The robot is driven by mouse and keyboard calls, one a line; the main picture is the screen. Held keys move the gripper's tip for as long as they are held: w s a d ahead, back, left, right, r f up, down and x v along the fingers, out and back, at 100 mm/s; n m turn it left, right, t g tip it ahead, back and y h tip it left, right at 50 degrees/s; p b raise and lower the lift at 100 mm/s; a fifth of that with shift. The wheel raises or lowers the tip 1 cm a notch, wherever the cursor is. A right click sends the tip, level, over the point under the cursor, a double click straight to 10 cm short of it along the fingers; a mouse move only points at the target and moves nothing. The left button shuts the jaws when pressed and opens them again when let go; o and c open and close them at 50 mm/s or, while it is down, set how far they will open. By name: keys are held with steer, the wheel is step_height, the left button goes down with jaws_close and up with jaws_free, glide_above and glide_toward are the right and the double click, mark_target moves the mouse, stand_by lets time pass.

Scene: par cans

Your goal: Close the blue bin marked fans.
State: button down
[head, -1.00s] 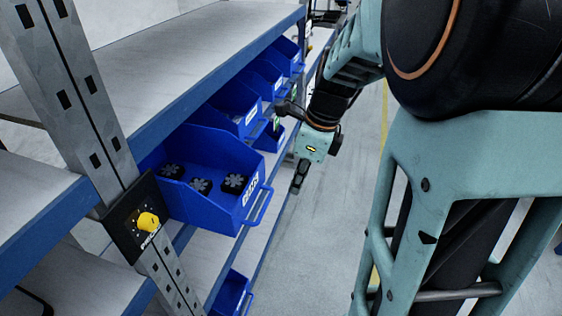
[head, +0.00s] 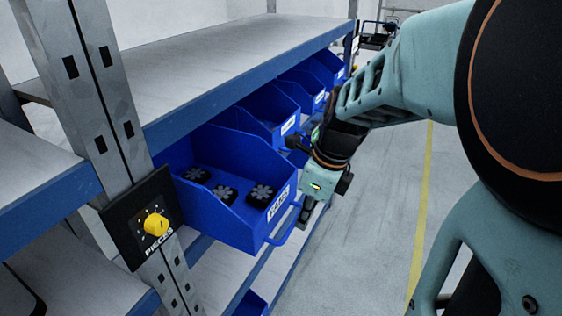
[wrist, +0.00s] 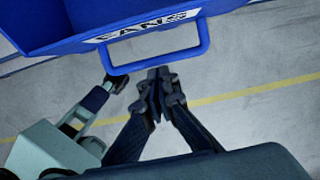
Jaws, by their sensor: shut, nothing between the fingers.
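The blue bin marked fans (head: 236,220) is pulled out past the shelf edge in the head view, with several small black fans (head: 225,194) inside. Its label and front handle (wrist: 172,60) show in the wrist view. My gripper (head: 303,222) is shut and empty, just in front of the bin's handle. In the wrist view the fingertips (wrist: 157,76) are together just below the handle bar. I cannot tell whether they touch it.
More blue bins (head: 270,112) sit in a row farther along the shelf (head: 230,72). A metal post (head: 95,95) with a yellow knob (head: 156,224) on a black panel stands left of the bin. Open grey floor (head: 385,220) lies to the right.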

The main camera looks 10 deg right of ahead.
mark_target(245, 210)
steer(key=shift+a, duration=0.1)
steer(key=w+a+p, duration=0.1)
steer(key=w+a, duration=0.1)
steer(key=a, duration=0.1)
steer(key=w+a+p, duration=0.2)
steer(key=w+a, duration=0.1)
steer(key=a, duration=0.1)
steer(key=w+a+p, duration=0.1)
steer(key=w+a, duration=0.2)
steer(key=a, duration=0.1)
steer(key=shift+w+a, duration=0.15)
steer(key=shift+a, duration=0.05)
